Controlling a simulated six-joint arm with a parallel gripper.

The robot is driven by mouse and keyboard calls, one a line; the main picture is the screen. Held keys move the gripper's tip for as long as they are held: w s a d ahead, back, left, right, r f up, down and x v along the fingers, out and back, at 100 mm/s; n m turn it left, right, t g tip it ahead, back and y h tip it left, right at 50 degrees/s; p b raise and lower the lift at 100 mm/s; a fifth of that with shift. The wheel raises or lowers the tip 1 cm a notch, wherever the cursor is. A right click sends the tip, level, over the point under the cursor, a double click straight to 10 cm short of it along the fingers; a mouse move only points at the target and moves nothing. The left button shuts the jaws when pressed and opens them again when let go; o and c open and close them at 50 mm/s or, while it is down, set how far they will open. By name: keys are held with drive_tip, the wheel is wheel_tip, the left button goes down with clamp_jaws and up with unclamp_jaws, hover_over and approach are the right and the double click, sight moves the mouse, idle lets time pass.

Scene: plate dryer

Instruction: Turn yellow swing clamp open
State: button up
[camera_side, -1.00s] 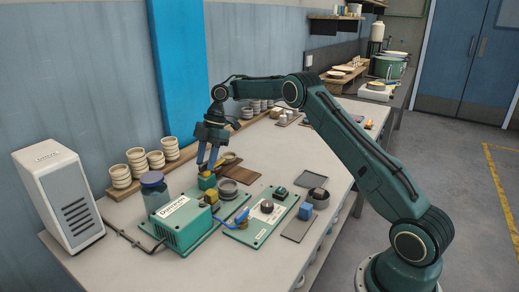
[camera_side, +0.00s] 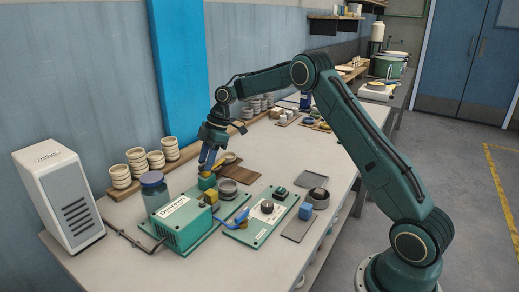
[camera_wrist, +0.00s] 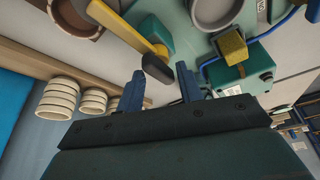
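The yellow swing clamp (camera_wrist: 120,25) is a flat yellow bar with a dark rounded end, on a teal block (camera_wrist: 156,33). In the side view the clamp (camera_side: 206,174) is partly hidden by my fingers, on its teal block at the back of the green base plate. My gripper (camera_wrist: 159,80) has its two blue fingers apart. The clamp's dark end lies in front of the gap, close to the fingertips; I cannot tell whether they touch. In the side view my gripper (camera_side: 207,170) points down just over the clamp.
A green box (camera_side: 182,224), a yellow block (camera_side: 211,197) and a grey round dish (camera_side: 228,187) are close by. A blue-lidded jar (camera_side: 153,188) and stacked cups (camera_side: 138,162) stand left. A second green panel (camera_side: 258,226) lies to the right.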

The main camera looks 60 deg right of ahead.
drive_tip(key=m+t, duration=0.1)
drive_tip(key=m, duration=0.2)
drive_tip(key=m+t+h, duration=0.1)
drive_tip(key=m, duration=0.2)
drive_tip(key=shift+s+a+h, duration=0.15)
drive_tip(key=shift+a+h, duration=0.05)
drive_tip(key=shift+h, duration=0.1)
drive_tip(key=m+h, duration=0.1)
drive_tip(key=m, duration=0.2)
drive_tip(key=m+h, duration=0.1)
drive_tip(key=m, duration=0.2)
drive_tip(key=shift+a+m+t, duration=0.15)
drive_tip(key=shift+m+t, duration=0.15)
drive_tip(key=shift+m, duration=0.1)
drive_tip(key=v, duration=1.4)
drive_tip(key=s+a+r, duration=0.3)
drive_tip(key=s, duration=0.5)
drive_tip(key=s+a+r, duration=0.3)
drive_tip(key=s, duration=0.5)
drive_tip(key=shift+s, duration=0.2)
drive_tip(key=shift+r, duration=0.1)
